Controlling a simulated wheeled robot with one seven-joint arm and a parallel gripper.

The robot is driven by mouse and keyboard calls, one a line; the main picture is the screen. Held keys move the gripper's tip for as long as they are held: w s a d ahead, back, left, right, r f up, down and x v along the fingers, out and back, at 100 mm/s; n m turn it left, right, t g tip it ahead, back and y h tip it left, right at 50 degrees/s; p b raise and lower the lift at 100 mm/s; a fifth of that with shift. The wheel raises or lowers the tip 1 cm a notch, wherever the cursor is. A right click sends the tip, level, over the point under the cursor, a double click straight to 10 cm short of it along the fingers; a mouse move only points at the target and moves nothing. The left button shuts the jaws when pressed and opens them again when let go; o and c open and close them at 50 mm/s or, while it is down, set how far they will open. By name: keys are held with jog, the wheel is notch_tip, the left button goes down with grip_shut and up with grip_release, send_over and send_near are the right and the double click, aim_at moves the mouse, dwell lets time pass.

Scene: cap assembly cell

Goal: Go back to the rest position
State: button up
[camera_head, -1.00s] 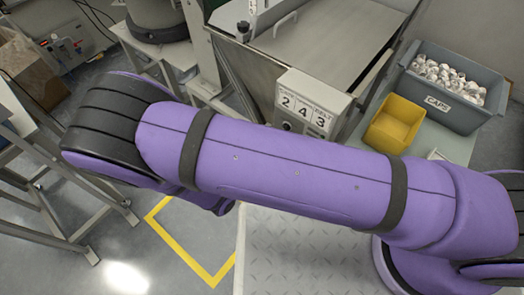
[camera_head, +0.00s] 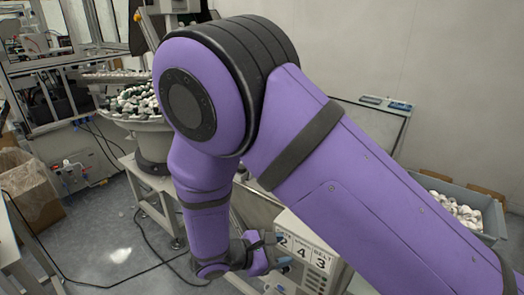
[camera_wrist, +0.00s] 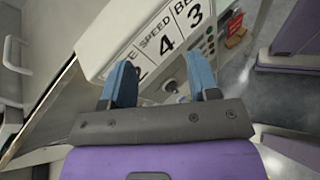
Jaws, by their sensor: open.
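My gripper (camera_head: 279,250) is at the end of my purple arm, low in the middle of the head view, in front of the control box. In the wrist view my gripper (camera_wrist: 162,85) shows two blue fingers set apart with nothing between them. The control box (camera_wrist: 110,45), white and labelled "SPEED" and "BELT" with number plates, lies just beyond the fingers. The box also shows in the head view (camera_head: 312,277), partly hidden by my arm. I cannot tell how close the fingers are to the box.
A grey bin of white caps (camera_head: 490,212) stands at the right, partly behind my arm. A bowl feeder (camera_head: 140,122) with dark and light parts stands at the back left. A cardboard box (camera_head: 30,195) is on the floor at the left. Cables lie on the floor.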

jog(key=s+d+r+m+g+y, duration=0.1)
jog(key=d+r+m+g+y, duration=0.25)
jog(key=d+r+m, duration=0.55)
jog(key=d+r+m+g+y, duration=0.2)
jog(key=d+r+y, duration=0.35)
jog(key=r, duration=0.75)
jog(key=s+d+r+m+t+y, duration=0.3)
jog(key=s+d+r+m+t, duration=0.2)
jog(key=s+d+r+m, duration=0.3)
jog(key=shift+s+d+r+m+y, duration=0.35)
jog(key=shift+s+d+r, duration=1.75)
jog(key=shift+s, duration=1.05)
jog(key=shift+a+r, duration=0.25)
jog(key=shift+a, duration=0.05)
